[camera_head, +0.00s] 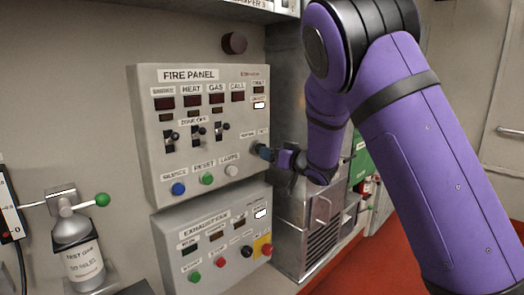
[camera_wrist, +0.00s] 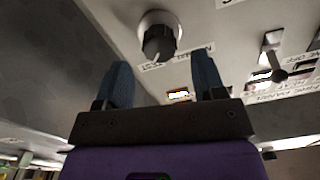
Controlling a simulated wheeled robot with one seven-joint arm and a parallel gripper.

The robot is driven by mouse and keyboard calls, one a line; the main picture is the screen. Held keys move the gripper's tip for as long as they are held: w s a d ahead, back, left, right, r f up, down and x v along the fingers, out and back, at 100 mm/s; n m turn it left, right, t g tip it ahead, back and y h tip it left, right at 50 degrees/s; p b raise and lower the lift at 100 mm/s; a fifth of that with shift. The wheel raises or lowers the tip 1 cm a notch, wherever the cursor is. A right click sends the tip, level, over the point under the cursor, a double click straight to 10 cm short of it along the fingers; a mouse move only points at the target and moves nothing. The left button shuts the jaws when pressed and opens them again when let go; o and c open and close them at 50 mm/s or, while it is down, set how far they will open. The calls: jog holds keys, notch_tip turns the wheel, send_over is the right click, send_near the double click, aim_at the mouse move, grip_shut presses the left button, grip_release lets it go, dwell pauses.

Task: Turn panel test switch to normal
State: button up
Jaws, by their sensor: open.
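The grey fire panel (camera_head: 145,95) is mounted on the wall. Its test switch is a round black knob (camera_wrist: 158,40) on a pale collar, seen in the wrist view. A white pointer line on the knob points toward the label strip, near the word TEST (camera_wrist: 151,67); NORMAL is printed beside it. My gripper (camera_head: 266,153) is at the panel's lower right and hides the knob in the head view. In the wrist view my gripper (camera_wrist: 163,80) is open and empty, its two blue fingers apart. The knob lies ahead between their lines, not gripped.
Guarded toggles (camera_head: 195,133) and blue, green and white buttons (camera_head: 206,178) are left of my gripper. The exhaust fan panel (camera_head: 165,240) sits below. A metal cabinet (camera_head: 290,235) stands close at right. A gas bottle (camera_head: 75,245) is at lower left.

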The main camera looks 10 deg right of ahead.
jog(key=shift+x, duration=2.6)
jog(key=shift+c, duration=0.4)
jog(key=c, duration=0.8)
